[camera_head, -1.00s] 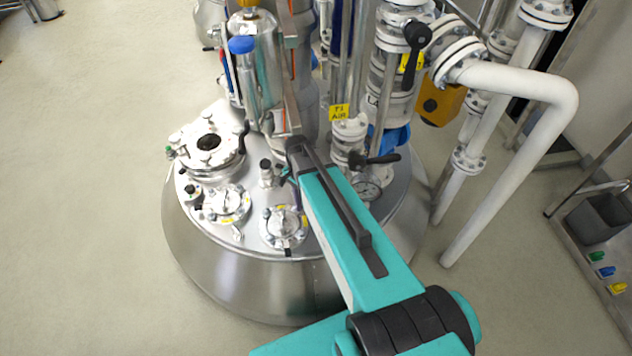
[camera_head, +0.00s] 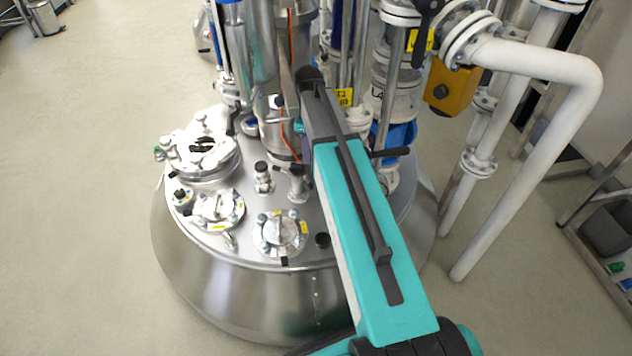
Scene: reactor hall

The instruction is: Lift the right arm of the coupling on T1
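A yellow label (camera_head: 344,97) hangs on the pipework right of my arm. It read "T1 AIR" a second ago; now my arm covers part of it. A flanged fitting (camera_head: 358,117) shows just below it. I cannot make out the coupling or its right arm for certain; my arm hides the area behind it. My teal and grey arm reaches up from the lower right over the vessel lid. Its dark end is in front of the central pipes. My gripper's fingers are hidden behind the arm, so their state and any contact do not show.
A black lever handle (camera_head: 390,152) sticks out right of my arm. White pipes (camera_head: 530,62) stand at right.

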